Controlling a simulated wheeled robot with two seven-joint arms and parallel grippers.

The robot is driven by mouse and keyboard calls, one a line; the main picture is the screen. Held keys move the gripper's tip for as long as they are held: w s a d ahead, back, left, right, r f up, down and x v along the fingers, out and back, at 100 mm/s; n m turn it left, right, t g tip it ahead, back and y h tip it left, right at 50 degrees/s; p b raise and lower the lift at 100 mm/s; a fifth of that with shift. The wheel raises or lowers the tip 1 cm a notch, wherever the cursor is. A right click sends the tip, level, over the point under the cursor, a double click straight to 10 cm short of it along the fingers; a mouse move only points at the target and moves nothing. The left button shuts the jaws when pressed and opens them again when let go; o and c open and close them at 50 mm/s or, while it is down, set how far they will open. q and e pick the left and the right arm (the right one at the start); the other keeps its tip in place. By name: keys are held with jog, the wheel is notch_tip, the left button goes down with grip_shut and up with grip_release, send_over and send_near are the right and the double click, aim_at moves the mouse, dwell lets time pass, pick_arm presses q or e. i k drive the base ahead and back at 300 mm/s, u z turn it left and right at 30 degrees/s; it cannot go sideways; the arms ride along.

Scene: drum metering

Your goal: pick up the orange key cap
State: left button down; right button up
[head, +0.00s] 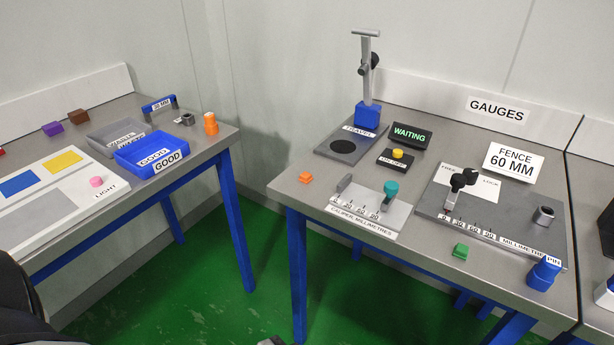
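The orange key cap (305,177) is a small, low, squarish block. It lies on the bare grey top of the right-hand table (290,190), near that table's left corner. It stands apart from the caliper plate (372,212) to its right, and nothing covers it. Neither gripper can be made out in the head view. A dark part of mine fills the lower left corner, and a small grey and black piece shows at the bottom edge, too cut off to identify.
A green block (461,251) lies near the front edge. The blue-based stand (367,115), WAITING sign (411,134) and fence plate (500,215) stand behind and right. The left table carries a blue GOOD tray (150,152) and an orange cylinder (210,124). Green floor separates the tables.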

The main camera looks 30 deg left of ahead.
aim_at(306, 178)
jog(key=z, duration=0.75)
jog(key=k, duration=0.2)
jog(key=u, duration=1.45)
